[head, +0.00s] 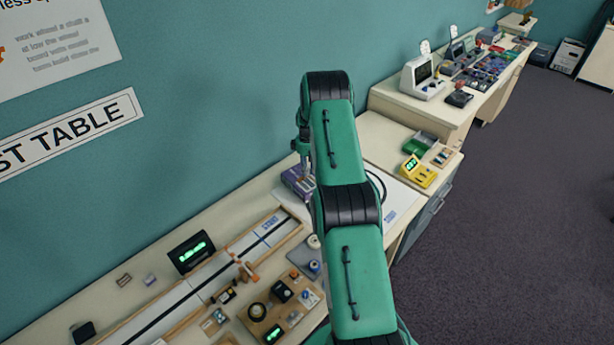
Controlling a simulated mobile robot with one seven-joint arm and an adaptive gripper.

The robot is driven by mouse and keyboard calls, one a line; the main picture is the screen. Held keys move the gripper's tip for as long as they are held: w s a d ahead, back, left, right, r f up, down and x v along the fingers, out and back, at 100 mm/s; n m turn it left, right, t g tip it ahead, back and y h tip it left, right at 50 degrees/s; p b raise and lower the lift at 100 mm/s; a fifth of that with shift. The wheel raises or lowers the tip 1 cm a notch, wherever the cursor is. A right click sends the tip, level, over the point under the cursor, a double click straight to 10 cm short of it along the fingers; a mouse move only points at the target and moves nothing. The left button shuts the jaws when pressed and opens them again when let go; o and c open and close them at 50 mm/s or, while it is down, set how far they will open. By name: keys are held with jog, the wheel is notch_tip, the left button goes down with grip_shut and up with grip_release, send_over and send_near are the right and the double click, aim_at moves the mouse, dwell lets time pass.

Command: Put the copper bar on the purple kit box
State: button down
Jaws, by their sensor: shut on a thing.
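The purple kit box (294,181) sits on the back part of the table, left of my arm, which hides its right side. My gripper (307,166) hangs down at the far end of my arm, just above the box's right side. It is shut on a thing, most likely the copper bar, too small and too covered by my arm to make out. I cannot tell whether that thing touches the box.
A long wooden track (180,306) and a board with small devices (280,308) lie in front on the table. A black display (192,252) stands by the wall. A white sheet (398,200), a green tray (420,144) and a yellow meter (417,170) lie to the right.

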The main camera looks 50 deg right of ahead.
aim_at(307, 169)
jog(key=shift+f, duration=1.75)
jog(key=shift+f, duration=0.15)
jog(key=c, duration=1.5)
grip_release()
jog(key=shift+c, duration=0.2)
jog(key=shift+r, duration=6.15)
jog(key=shift+r, duration=0.1)
